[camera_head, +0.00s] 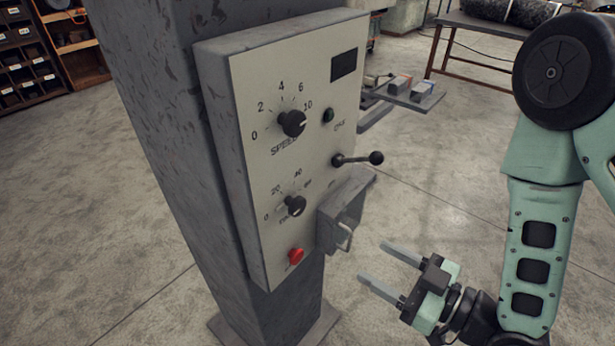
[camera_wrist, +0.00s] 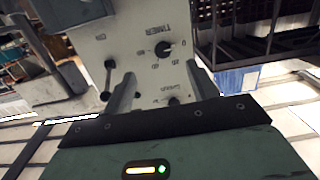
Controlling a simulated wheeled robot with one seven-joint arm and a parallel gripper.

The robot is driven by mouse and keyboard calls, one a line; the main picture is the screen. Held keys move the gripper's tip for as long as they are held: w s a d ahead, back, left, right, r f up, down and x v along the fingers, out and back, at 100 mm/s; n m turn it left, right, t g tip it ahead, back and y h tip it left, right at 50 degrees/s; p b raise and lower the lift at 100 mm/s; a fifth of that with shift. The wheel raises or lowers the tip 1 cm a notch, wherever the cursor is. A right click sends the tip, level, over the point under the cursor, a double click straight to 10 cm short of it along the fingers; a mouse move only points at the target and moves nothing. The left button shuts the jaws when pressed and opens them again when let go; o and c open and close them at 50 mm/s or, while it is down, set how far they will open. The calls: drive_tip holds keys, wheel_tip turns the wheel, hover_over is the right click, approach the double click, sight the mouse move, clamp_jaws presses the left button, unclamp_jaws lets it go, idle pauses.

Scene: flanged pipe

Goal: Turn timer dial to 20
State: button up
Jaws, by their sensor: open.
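The timer dial (camera_head: 294,206) is a small black knob low on the grey control panel (camera_head: 243,190), with a scale marked 0, 20, 40 and more. In the wrist view the timer dial (camera_wrist: 163,48) appears upside down, its light mark seeming to point towards the 0. My gripper (camera_head: 372,261) is open and empty, to the right of and below the dial, apart from the panel. In the wrist view my gripper (camera_wrist: 157,67) has its two fingers spread, with the panel beyond them. Nothing hides the dial.
The larger speed dial (camera_head: 291,123) sits above. A black lever (camera_head: 358,159) and a grey box with a handle (camera_head: 341,222) stick out at the panel's right. A red button (camera_head: 296,256) is below the timer dial. Open floor lies around the column (camera_head: 160,120).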

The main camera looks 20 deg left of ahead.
wheel_tip(320, 180, up, 2)
drive_tip(key=b, duration=0.8)
approach(301, 207)
drive_tip(key=shift+y, duration=0.4)
drive_tip(key=p+x, duration=0.2)
drive_tip(key=x, duration=0.5)
drive_tip(key=shift+f, duration=0.1)
drive_tip(key=shift+w+a+f+t+p, duration=0.2)
drive_tip(key=shift+a+t+p, duration=0.15)
drive_tip(key=shift+a, duration=0.2)
drive_tip(key=shift+m, duration=0.3)
drive_tip(key=c, duration=1)
